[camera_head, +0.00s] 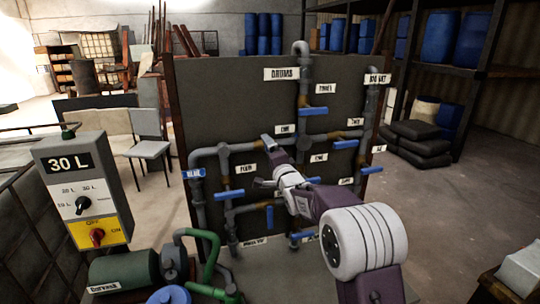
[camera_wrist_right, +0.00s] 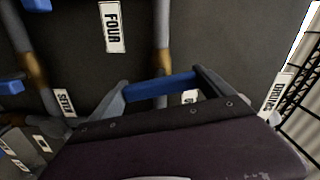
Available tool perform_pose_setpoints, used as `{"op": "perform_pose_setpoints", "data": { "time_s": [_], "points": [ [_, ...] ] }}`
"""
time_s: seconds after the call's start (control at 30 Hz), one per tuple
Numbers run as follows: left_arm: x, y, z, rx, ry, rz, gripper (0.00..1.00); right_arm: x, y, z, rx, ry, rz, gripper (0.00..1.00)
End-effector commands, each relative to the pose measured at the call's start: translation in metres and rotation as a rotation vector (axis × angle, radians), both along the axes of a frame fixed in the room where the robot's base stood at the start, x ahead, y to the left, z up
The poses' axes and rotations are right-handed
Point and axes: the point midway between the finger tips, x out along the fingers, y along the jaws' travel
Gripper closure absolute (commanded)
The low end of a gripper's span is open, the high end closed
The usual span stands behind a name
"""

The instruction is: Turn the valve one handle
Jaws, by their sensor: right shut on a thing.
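My right gripper (camera_head: 266,162) is at the middle of the dark pipe panel, with its fingers spread one above the other. In the right wrist view the gripper (camera_wrist_right: 165,88) has a blue valve handle (camera_wrist_right: 160,85) lying between its two fingers, and it is shut on this handle. A white label (camera_wrist_right: 190,97) beside the handle is partly hidden, so I cannot read it fully. In the head view the handle is hidden by my gripper; a small label (camera_head: 285,129) sits just above it. My left gripper is not in view.
A blue handle (camera_head: 230,195) is at lower left of my gripper. A control box (camera_head: 85,190) reading 30 L and a green motor (camera_head: 122,269) stand at the left.

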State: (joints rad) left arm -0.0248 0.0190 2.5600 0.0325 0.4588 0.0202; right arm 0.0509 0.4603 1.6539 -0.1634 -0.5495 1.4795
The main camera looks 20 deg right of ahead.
Motion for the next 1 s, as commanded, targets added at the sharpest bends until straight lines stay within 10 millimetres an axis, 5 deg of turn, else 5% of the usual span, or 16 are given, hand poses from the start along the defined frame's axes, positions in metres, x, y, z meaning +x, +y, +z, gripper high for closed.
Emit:
{"op": "perform_pose_setpoints", "data": {
  "time_s": [0.4, 1.0],
  "points": [
    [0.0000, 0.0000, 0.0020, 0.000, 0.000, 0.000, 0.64, 0.0000, -0.0002, -0.0006, 0.207, 0.008, 0.000, 0.50],
    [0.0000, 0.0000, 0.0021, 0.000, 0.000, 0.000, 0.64, 0.0000, -0.0003, -0.0011, 0.250, 0.010, -0.001, 0.50]
  ]
}}
